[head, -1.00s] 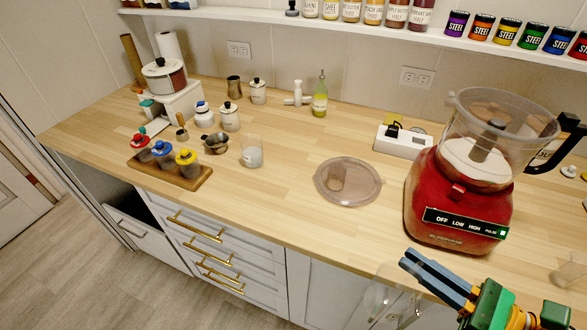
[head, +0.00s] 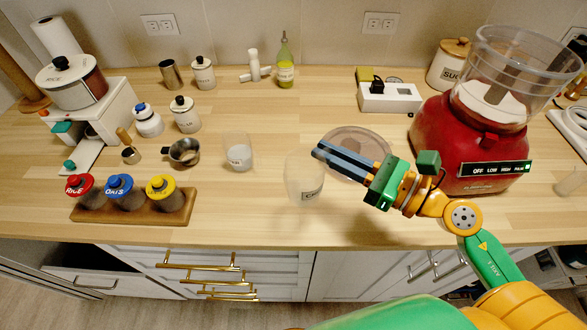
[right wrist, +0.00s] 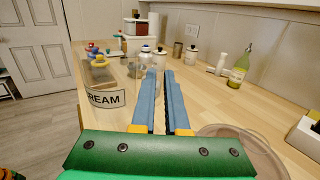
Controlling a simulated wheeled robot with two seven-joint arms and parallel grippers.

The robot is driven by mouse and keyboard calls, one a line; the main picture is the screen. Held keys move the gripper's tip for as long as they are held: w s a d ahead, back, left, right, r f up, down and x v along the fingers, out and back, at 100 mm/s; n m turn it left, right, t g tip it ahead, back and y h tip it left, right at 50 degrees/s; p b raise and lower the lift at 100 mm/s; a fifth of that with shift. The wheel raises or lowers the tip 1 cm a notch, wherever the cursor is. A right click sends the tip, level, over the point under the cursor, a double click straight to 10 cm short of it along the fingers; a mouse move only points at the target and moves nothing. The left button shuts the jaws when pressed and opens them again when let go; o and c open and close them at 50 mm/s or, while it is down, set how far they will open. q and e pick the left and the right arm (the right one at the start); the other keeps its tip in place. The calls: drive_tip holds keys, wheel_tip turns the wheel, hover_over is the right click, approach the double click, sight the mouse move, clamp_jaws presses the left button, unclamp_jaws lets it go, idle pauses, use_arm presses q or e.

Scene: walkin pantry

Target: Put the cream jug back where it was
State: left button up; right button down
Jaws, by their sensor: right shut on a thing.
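The cream jug (head: 304,180) is a clear, nearly see-through vessel with a dark-lettered label. My right gripper (head: 320,150) is shut on it near its rim, over the counter's front part, left of the clear round lid (head: 372,148). In the right wrist view the jug's CREAM label (right wrist: 104,98) shows left of the blue fingers (right wrist: 160,75). I cannot tell whether its base touches the counter. My left gripper is not in view.
A similar clear labelled jug (head: 238,158) stands to the left, near a small metal pot (head: 184,152). A wooden rack (head: 178,206) holds coloured-lid jars. A red food processor (head: 455,140) stands to the right. Bare counter (head: 250,210) lies along the front.

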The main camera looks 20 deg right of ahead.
drive_tip(key=w+f, duration=0.2)
drive_tip(key=w+a+f+b, duration=0.1)
drive_tip(key=w+f, duration=0.2)
drive_tip(key=w+a+f, duration=0.1)
drive_tip(key=w+f, duration=0.1)
drive_tip(key=w, duration=0.1)
drive_tip(key=shift+w+f, duration=0.1)
drive_tip(key=shift+f, duration=0.15)
wheel_tip(320, 180, down, 3)
drive_tip(key=shift+r, duration=0.15)
drive_tip(key=shift+b, duration=0.3)
